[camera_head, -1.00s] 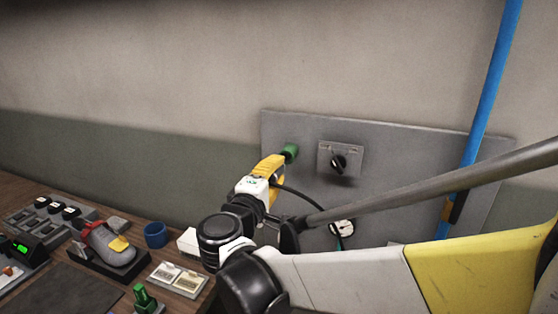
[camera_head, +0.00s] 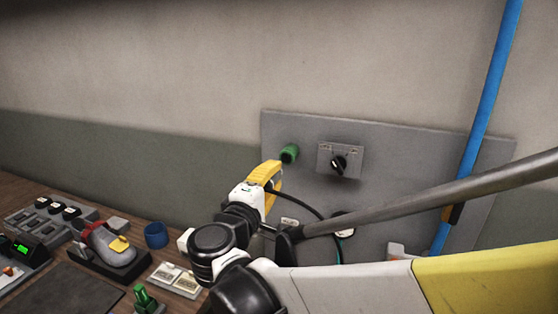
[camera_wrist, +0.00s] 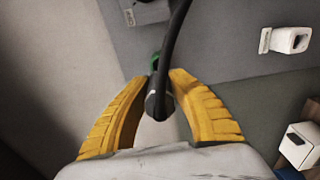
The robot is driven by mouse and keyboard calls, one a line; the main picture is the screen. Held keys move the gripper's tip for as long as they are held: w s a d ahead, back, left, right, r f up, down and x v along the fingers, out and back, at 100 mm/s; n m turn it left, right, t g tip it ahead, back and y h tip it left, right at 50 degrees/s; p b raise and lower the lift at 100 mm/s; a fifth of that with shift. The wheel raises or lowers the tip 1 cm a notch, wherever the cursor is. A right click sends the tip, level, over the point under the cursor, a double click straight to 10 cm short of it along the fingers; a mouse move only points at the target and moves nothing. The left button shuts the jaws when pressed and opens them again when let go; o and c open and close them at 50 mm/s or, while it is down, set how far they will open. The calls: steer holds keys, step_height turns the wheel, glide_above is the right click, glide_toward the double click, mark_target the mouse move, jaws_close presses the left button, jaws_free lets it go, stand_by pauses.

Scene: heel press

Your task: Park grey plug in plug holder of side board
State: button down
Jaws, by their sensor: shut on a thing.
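My gripper (camera_head: 272,172) has yellow fingers and is shut on the grey plug (camera_wrist: 156,105), whose dark body shows between the fingertips in the wrist view. A black cable (camera_wrist: 172,45) runs from it and loops to the right in the head view. The plug is mostly hidden by the fingers in the head view. The side board (camera_head: 400,150) stands upright behind my gripper. A green socket (camera_head: 289,153) on it is just beyond the fingertips, apart from them. A white fitting with a round opening (camera_wrist: 290,40), apparently the plug holder, is right of my gripper in the wrist view.
A rotary switch (camera_head: 339,163) is on the board right of the socket. A blue pipe (camera_head: 480,130) crosses the board's right side. A shoe (camera_head: 108,245) and a blue cup (camera_head: 156,235) are on the bench at left.

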steer(key=shift+s+a, duration=0.2)
steer(key=shift+s, duration=0.25)
steer(key=shift+f, duration=0.15)
step_height(320, 180, down, 28)
steer(key=b, duration=1.6)
stand_by(0.4)
steer(key=shift+x, duration=2.5)
steer(key=shift+x, duration=1.45)
steer(key=c, duration=1.2)
jaws_free()
